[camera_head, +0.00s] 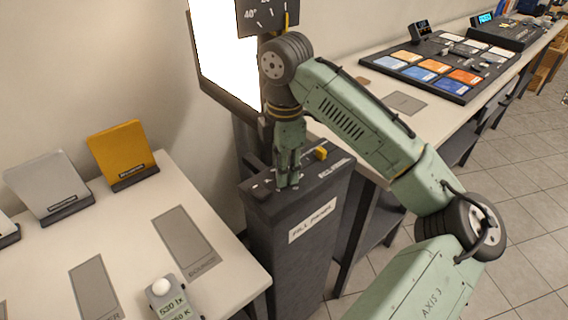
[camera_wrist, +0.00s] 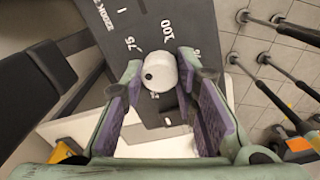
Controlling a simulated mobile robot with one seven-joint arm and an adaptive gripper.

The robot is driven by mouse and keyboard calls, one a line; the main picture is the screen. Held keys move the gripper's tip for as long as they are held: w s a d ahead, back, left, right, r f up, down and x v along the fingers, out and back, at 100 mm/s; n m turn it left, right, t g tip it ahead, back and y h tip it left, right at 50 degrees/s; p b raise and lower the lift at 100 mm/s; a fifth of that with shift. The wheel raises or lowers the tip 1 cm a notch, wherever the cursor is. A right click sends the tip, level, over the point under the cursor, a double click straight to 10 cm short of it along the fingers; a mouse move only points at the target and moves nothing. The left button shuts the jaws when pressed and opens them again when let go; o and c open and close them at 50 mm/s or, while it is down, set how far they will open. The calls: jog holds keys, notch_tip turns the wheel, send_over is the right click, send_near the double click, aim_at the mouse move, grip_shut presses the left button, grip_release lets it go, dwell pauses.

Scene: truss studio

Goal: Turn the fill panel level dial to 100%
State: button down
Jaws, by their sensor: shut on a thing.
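The fill panel (camera_head: 300,240) is a dark pedestal with a white "FILL PANEL" label on its front. Its level dial (camera_wrist: 160,70) is a pale round knob with a black dot on its left side in the wrist view. Printed numbers 75 and 100 stand beyond the knob on the panel's dark top (camera_wrist: 150,22). A smaller number shows partly below the knob. I cannot tell exactly which number the dot marks. My gripper (camera_head: 288,184) points down onto the panel top; its two fingers (camera_wrist: 161,68) are shut on the dial, one each side. The fingers hide the dial in the head view.
A yellow lever or switch (camera_head: 321,153) stands on the panel close right of my gripper. A bright lit screen (camera_head: 222,45) is behind. A white table (camera_head: 150,225) is at left, and a bench with a swatch board (camera_head: 436,65) at right.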

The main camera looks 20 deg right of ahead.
jog(key=m, duration=0.4)
jog(key=shift+m, duration=0.3)
jog(key=m, duration=0.3)
jog(key=shift+m, duration=0.3)
jog(key=m, duration=0.4)
jog(key=shift+m, duration=2.2)
jog(key=c, duration=1.2)
grip_release()
jog(key=shift+c, duration=0.2)
notch_tip(320, 180, up, 12)
jog(key=shift+a, duration=0.2)
